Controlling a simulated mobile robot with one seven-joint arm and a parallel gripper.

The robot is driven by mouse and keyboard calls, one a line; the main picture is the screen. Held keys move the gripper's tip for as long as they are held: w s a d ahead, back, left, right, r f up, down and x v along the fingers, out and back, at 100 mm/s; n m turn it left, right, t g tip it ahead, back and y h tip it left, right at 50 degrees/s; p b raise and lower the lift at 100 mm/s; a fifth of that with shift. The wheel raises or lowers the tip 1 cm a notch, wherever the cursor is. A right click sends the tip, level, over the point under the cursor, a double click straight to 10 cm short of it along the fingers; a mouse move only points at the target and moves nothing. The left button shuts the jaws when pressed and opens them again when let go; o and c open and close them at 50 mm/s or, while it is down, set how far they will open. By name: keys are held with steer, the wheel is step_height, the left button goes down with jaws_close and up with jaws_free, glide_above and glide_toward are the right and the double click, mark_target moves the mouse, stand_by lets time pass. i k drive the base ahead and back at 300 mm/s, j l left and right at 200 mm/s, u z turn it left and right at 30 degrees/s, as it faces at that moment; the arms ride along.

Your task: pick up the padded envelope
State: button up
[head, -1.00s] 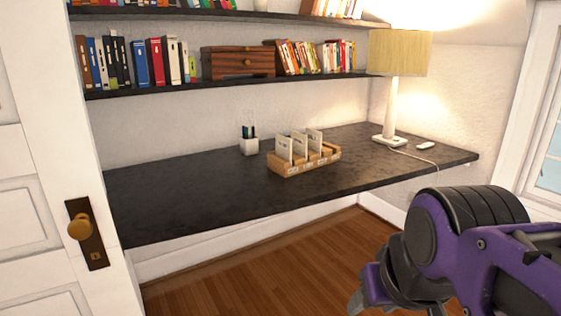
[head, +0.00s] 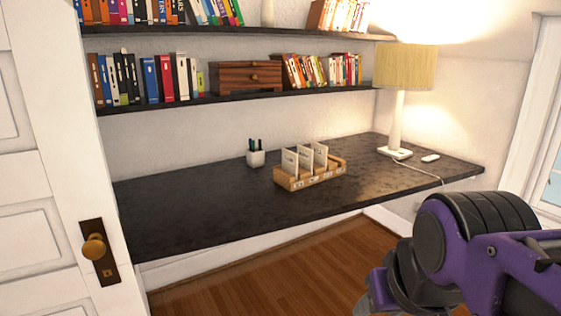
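I cannot make out a padded envelope for certain. A wooden organizer (head: 310,178) stands on the dark desk (head: 190,205). It holds a few upright white, flat pieces (head: 305,158), too small to identify. My gripper (head: 372,302) hangs at the bottom right, in front of the desk and above the floor. Its fingertips are mostly cut off by the lower picture edge, so its opening does not show.
A pen cup (head: 256,159) stands left of the organizer. A lamp (head: 397,120) and a small white object (head: 430,158) are at the right. Bookshelves (head: 180,100) hang above. A white door (head: 50,200) fills the left. The desk's left part is bare.

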mark_target(289, 159)
steer(key=i+l+u, duration=0.3)
steer(key=i+l, duration=0.85)
steer(key=i, duration=0.05)
